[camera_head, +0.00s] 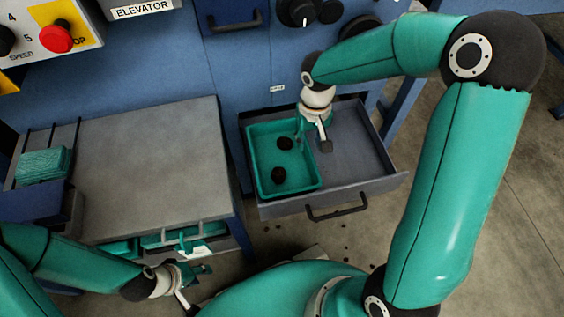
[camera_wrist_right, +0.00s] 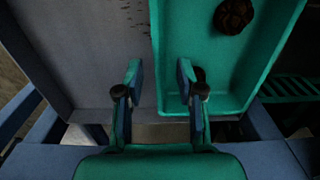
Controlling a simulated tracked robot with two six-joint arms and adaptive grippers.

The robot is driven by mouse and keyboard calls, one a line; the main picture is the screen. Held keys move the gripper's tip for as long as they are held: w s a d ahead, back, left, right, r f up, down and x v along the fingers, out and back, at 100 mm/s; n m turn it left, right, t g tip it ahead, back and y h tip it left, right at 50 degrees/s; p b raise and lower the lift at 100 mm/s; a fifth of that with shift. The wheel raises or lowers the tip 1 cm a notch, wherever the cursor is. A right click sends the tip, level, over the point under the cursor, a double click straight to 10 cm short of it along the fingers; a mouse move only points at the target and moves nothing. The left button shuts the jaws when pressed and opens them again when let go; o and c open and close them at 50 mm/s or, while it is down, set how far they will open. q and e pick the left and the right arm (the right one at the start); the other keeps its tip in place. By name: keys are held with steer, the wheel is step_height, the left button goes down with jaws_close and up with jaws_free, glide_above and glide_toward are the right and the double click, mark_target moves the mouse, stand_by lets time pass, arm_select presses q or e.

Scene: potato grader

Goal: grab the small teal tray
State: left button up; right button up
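The small teal tray (camera_head: 257,163) lies in the left part of an open grey drawer (camera_head: 362,188). Two dark lumps, like potatoes (camera_head: 278,175), lie in it. My right gripper (camera_head: 312,138) is open above the tray's right edge. In the right wrist view its fingers (camera_wrist_right: 159,80) are apart, with the tray wall (camera_wrist_right: 157,45) between them in the picture. One finger appears over the tray's inside, the other over the drawer floor. I cannot tell whether they touch. My left gripper (camera_head: 197,287) is at the lower left, away from the drawer, open and empty.
A grey-topped table (camera_head: 150,160) stands left of the drawer, with a bin (camera_head: 42,168) of teal pieces at its left end. The blue machine front (camera_head: 180,60) rises behind the drawer. Dark crumbs lie on the floor.

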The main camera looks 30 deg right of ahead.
mark_target(308, 149)
steer(key=f+b, duration=0.1)
steer(key=f, duration=0.2)
steer(key=f+b, duration=0.1)
steer(key=f, duration=0.1)
steer(key=shift+w+f+b, duration=0.3)
jaws_close()
